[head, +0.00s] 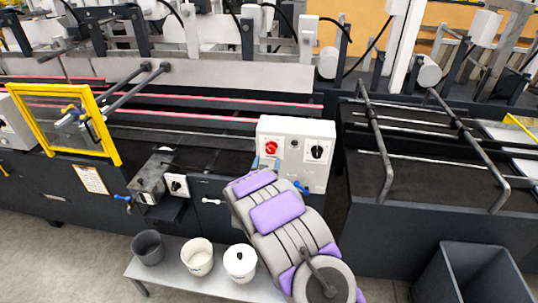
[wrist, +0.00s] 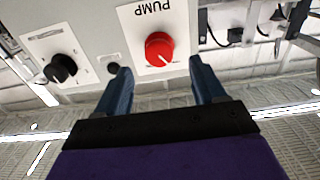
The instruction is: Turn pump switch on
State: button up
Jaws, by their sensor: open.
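The pump switch is a red round knob (wrist: 159,48) on a white plate marked PUMP, which appears upside down in the wrist view. A small white mark shows on the knob's edge towards my gripper. The knob also shows in the head view (head: 271,147), on the light grey control box (head: 309,129). My gripper (wrist: 159,70) is open, with its blue fingers pointing at the box and the knob between their lines in the wrist view. It looks empty. Whether the fingers reach around the knob or stop short of it, I cannot tell.
A black rotary knob (wrist: 61,67) is on the same box, also seen in the head view (head: 318,152). Three pots, one dark (head: 148,248) and two white (head: 197,257), stand on a low bench (head: 140,270). A yellow-framed guard (head: 111,145) is at the left, a dark bin (head: 470,275) at lower right.

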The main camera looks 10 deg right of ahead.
aim_at(270, 151)
jog(key=shift+x, duration=2.65)
jog(key=c, duration=1)
jog(key=shift+c, duration=0.2)
